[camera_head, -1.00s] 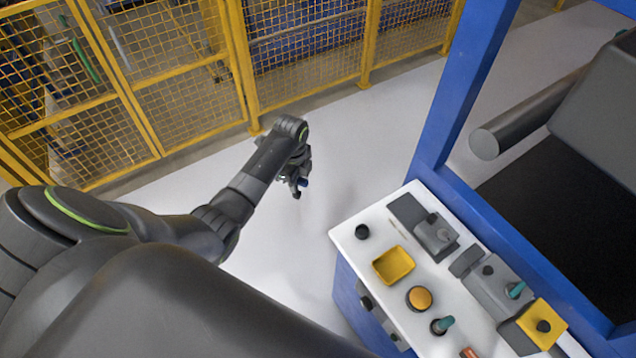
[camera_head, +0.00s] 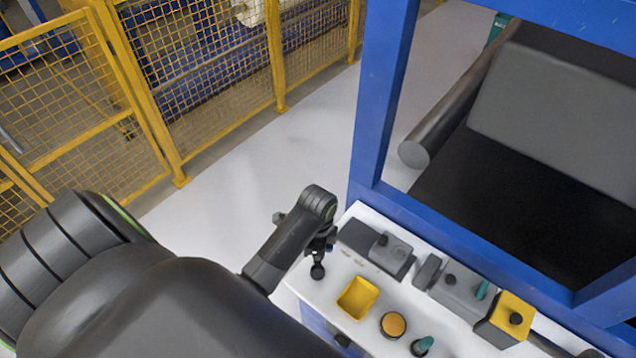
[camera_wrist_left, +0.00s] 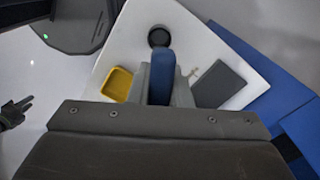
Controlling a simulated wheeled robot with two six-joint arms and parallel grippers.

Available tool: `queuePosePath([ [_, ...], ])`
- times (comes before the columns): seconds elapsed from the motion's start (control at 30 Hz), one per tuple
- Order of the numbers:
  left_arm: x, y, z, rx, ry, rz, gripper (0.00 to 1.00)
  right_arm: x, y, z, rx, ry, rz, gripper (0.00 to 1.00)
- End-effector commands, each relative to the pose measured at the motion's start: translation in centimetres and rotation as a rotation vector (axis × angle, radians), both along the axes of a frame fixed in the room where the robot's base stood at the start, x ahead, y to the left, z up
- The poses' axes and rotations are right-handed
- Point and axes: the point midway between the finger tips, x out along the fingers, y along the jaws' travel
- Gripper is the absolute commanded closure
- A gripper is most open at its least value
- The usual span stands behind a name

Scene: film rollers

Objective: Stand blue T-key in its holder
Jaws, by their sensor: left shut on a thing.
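The blue T-key (camera_wrist_left: 161,76) is held between the two fingers of my left gripper (camera_wrist_left: 161,88), which is shut on it. In the head view the left gripper (camera_head: 322,250) hangs over the near-left corner of the white tabletop, and the key is hardly visible. The holder is a round black cup (camera_head: 317,271) at that corner. I cannot tell the height gap. A dark gripper shape, seemingly my right one (camera_wrist_left: 14,113), shows at the left edge of the wrist view.
A yellow tray (camera_head: 346,307) lies beside the cup, with a grey plate and block (camera_head: 384,252) behind. An orange button (camera_head: 393,324), a teal-handled piece (camera_head: 423,344) and a yellow block (camera_head: 512,318) stand farther right. A blue frame post (camera_head: 380,110) rises behind.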

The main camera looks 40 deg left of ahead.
Motion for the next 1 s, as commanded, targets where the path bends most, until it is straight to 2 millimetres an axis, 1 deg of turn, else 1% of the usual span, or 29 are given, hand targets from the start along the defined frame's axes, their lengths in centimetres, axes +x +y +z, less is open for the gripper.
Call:
queuePosePath([
  [0.2,0.0,0.0,-1.5,0.000,0.002,-0.002,1.00,0.2,-0.8,0.1,-0.011,-0.002,0.004,0.64],
  [0.33,0.0,0.0,-2.6,0.000,0.002,-0.002,1.00,0.2,-1.1,0.1,-0.014,-0.002,0.005,0.64],
  [0.87,0.0,0.0,-6.8,0.000,0.001,-0.003,1.00,0.2,-0.9,0.1,-0.011,-0.003,0.004,0.64],
  [1.0,0.0,0.0,-7.7,0.000,0.001,-0.003,1.00,0.2,-0.6,-0.4,-0.007,-0.003,0.003,0.64],
])
